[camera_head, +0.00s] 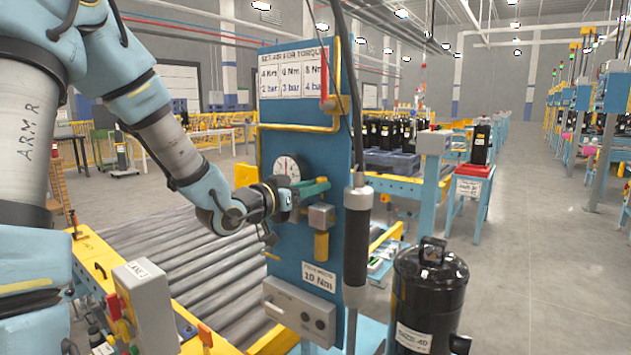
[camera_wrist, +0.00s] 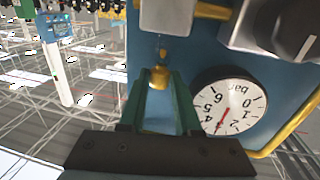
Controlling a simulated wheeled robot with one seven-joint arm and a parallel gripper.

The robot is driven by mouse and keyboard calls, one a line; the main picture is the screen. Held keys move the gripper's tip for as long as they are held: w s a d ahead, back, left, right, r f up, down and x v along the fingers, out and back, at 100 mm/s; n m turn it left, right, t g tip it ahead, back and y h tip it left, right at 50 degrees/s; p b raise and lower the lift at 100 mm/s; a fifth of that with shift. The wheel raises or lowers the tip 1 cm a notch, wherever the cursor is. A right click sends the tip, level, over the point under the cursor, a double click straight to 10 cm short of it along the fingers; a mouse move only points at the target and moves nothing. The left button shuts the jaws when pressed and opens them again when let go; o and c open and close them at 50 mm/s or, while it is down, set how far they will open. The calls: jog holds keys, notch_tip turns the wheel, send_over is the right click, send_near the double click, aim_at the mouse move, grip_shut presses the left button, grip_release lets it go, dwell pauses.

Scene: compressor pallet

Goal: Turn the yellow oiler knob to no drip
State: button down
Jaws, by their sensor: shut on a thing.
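My gripper (camera_head: 318,186) reaches in from the left to the blue panel, its green fingers level and just right of the round gauge. In the wrist view, the two green fingers (camera_wrist: 165,85) are closed about a small yellow knob (camera_wrist: 160,76) at their tips. The knob is hidden behind the fingers in the head view. A grey metal block (camera_head: 320,216) with a yellow cylinder (camera_head: 321,245) under it sits just below the fingers. I cannot read any drip mark on the knob.
The round gauge (camera_head: 288,168) is close beside the fingers; it also shows in the wrist view (camera_wrist: 230,105). Yellow pipe (camera_head: 262,140) runs along the blue panel (camera_head: 285,230). A black screwdriver-like tool (camera_head: 358,218) hangs at the panel's right edge. A roller conveyor (camera_head: 205,265) lies below my arm.

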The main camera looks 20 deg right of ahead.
jog(key=shift+w+r+m+g+p, duration=0.15)
jog(key=shift+m+g+p, duration=0.15)
jog(key=shift+m+g, duration=0.35)
jog(key=c, duration=0.6)
grip_release()
jog(key=shift+f+n+b, duration=0.2)
jog(key=shift+n+b, duration=0.1)
jog(key=shift+n, duration=0.05)
